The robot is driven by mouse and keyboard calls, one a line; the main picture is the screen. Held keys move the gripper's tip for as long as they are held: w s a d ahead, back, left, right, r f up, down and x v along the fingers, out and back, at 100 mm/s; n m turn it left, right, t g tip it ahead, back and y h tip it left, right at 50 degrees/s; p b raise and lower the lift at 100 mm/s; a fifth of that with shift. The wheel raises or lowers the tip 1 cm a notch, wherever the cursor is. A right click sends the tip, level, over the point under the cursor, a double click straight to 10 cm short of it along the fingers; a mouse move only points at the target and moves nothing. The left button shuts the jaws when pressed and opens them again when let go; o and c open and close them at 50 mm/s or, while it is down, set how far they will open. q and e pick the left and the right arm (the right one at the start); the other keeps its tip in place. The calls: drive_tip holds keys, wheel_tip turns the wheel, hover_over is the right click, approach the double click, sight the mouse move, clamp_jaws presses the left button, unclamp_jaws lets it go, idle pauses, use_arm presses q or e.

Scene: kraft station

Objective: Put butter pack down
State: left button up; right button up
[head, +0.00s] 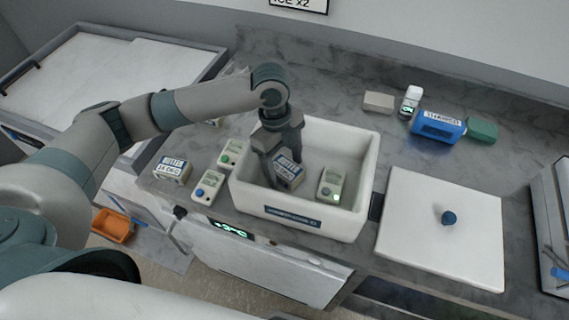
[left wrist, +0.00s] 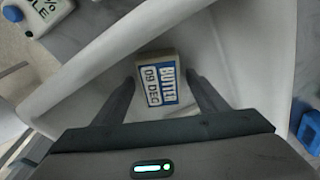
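A butter pack (head: 289,173) with a blue and white label lies in the white bin (head: 298,210), slightly turned. My left gripper (head: 283,163) reaches down into the bin with its fingers on either side of the pack. In the left wrist view the same butter pack (left wrist: 158,84) shows its label BUTTER and a date, and narrow gaps show between it and the fingers of the left gripper (left wrist: 160,78). The fingers look open around it. Its underside is hidden. Another labelled pack (head: 172,170) stands on the counter left of the bin. My right gripper is not in view.
A green-labelled device (head: 330,186) is in the bin, right of the pack. Two similar devices (head: 207,187) (head: 232,153) stand left of the bin. A white board (head: 440,245) with a blue knob lies to the right. A blue package (head: 437,126) lies at the back right.

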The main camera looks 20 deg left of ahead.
sight(279, 163)
use_arm(q)
drive_tip(key=shift+r, duration=0.1)
wheel_tip(279, 163, up, 12)
drive_tip(key=a+b, duration=0.1)
drive_tip(key=b, duration=0.2)
drive_tip(key=shift+w+a, duration=0.3)
drive_tip(key=shift+w, duration=0.05)
idle(0.5)
idle(0.9)
